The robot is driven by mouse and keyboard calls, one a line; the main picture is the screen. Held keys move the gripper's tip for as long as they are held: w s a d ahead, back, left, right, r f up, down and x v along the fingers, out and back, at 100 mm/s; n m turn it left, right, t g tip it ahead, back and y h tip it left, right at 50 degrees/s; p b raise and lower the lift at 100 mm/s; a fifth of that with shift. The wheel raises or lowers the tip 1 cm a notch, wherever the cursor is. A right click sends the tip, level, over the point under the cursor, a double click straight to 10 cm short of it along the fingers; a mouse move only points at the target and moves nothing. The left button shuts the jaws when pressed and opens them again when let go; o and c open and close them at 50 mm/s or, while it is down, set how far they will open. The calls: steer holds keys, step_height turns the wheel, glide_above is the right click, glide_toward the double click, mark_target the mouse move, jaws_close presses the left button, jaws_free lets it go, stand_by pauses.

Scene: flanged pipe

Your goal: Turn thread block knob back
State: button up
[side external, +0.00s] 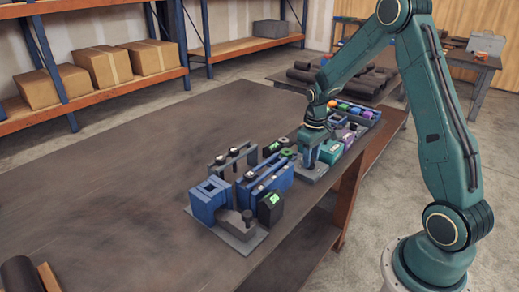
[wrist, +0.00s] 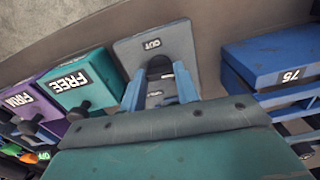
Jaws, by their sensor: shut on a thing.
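The grey thread block (wrist: 195,42), with a short label that seems to read "OUT", lies under my gripper in the wrist view. A dark knob (wrist: 160,65) stands on it, between the blue fingers of my gripper (wrist: 160,82). The gripper is shut on this knob; the contact faces are partly hidden by the gripper body. In the side view my gripper (side external: 309,156) points down at the grey thread block (side external: 314,176) near the table's right edge. The knob cannot be made out there.
A teal block marked "FREE" (wrist: 75,82) and a purple block marked "FIRM" (wrist: 28,102) stand close on the left in the wrist view. A blue block marked "75" (wrist: 270,58) stands on the right.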

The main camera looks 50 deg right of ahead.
steer(key=shift+n, duration=0.5)
steer(key=o, duration=1)
steer(key=shift+r, duration=0.15)
step_height(320, 180, up, 14)
steer(key=shift+f, duration=0.15)
steer(key=shift+a, duration=0.1)
